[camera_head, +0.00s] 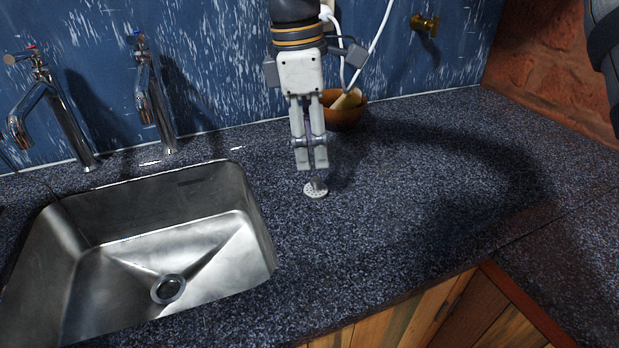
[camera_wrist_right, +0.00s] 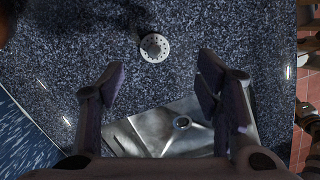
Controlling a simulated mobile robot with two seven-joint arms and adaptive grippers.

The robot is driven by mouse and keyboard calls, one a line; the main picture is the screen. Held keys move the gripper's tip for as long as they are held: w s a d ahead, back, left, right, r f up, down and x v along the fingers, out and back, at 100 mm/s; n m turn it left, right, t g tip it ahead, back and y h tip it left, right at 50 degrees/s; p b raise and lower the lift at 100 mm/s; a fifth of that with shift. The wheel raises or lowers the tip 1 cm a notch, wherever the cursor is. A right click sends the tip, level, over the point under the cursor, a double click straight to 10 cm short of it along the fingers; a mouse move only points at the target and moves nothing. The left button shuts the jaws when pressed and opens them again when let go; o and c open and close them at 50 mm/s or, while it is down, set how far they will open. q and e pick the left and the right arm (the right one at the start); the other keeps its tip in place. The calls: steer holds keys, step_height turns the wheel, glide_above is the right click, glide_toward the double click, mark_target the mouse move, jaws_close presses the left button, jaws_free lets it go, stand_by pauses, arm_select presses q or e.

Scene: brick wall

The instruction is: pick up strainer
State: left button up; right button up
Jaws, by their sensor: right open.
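The strainer (camera_head: 316,190) is a small round metal disc with holes and a knob on top. It lies on the speckled dark countertop just right of the sink. In the right wrist view the strainer (camera_wrist_right: 154,47) shows whole, beyond the fingertips and between their lines. My right gripper (camera_head: 311,168) points down just above the strainer in the head view, its fingertips close to the knob. In the right wrist view my right gripper (camera_wrist_right: 158,78) is open with nothing between its fingers. Whether a fingertip touches the knob cannot be told. My left gripper is in neither view.
A steel sink (camera_head: 262,225) with a drain lies to the left, with two taps (camera_head: 150,95) behind it. A brown bowl (camera_head: 347,116) holding a pale object stands behind my right gripper near the blue wall. The countertop (camera_head: 430,190) to the right is clear.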

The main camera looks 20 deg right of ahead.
mark_target(315, 179)
steer(key=f, duration=0.8)
steer(key=shift+w+d+f, duration=0.15)
steer(key=shift+w+d, duration=0.15)
steer(key=shift+d, duration=0.1)
steer(key=c, duration=1.1)
